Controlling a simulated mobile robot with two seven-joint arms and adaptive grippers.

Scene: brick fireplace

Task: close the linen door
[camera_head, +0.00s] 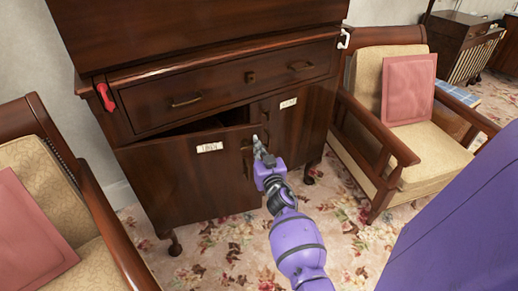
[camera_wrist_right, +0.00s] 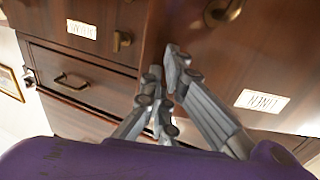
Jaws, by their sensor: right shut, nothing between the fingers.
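The linen door (camera_head: 180,180) is the left lower door of the dark wooden cabinet (camera_head: 190,30). It stands ajar, with a dark gap along its top edge. Its label (camera_head: 209,147) reads LINEN, upside down, in the right wrist view (camera_wrist_right: 262,101). Its handle (camera_wrist_right: 222,12) is near its free edge. My right gripper (camera_head: 257,141) is shut and empty at that free edge; its fingers (camera_wrist_right: 172,62) show against the door in the wrist view. I cannot tell whether they touch it. My left gripper is not in view.
The right lower door (camera_head: 304,125) looks closed, and so does the wide drawer (camera_head: 235,92) above. A red hook (camera_head: 105,98) and a white hook (camera_head: 344,40) are on the cabinet's sides. Armchairs stand close at left (camera_head: 118,235) and right (camera_head: 375,125). Floral carpet (camera_head: 225,260) lies open in front.

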